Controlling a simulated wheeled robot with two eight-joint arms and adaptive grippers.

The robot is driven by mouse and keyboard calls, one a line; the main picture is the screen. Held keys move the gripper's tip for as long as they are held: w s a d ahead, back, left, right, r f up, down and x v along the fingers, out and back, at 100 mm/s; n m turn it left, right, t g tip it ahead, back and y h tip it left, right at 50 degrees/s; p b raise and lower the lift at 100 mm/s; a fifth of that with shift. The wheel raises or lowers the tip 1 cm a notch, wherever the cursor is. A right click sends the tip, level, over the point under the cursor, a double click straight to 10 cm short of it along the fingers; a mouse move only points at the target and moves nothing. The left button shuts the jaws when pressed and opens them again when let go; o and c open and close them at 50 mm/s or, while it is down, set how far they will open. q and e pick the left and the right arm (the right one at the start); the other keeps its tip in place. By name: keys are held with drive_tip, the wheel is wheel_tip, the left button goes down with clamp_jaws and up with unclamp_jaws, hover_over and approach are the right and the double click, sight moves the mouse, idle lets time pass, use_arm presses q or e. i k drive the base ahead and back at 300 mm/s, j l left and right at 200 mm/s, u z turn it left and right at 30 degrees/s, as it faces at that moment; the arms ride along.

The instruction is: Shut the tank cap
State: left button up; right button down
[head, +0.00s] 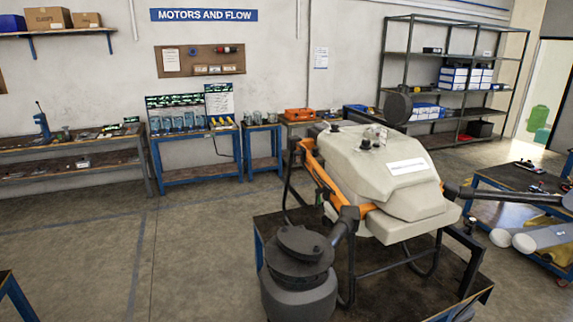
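The spray drone stands on a dark-topped bench (375,285) right of centre, with a large cream tank (400,200) in its orange and black frame. On the tank's top is a small black round part (365,144), which looks like the cap. A second small fitting (376,131) stands just behind it. They are too small to tell whether the cap is open or shut. Neither of my grippers shows in the head view.
A dark drone motor pod (298,265) stands at the near side of the bench. Another pod (397,107) rises behind the tank. A side bench (515,180) stands at right, with white rounded tubes (540,238) by it. The floor (190,240) at left is clear.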

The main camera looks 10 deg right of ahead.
sight(399, 109)
drive_tip(key=l+z, duration=0.3)
drive_tip(key=l, duration=0.35)
drive_tip(key=i+l+z, duration=0.25)
drive_tip(key=l, duration=0.4)
drive_tip(key=k+l, duration=0.05)
drive_tip(key=k, duration=0.05)
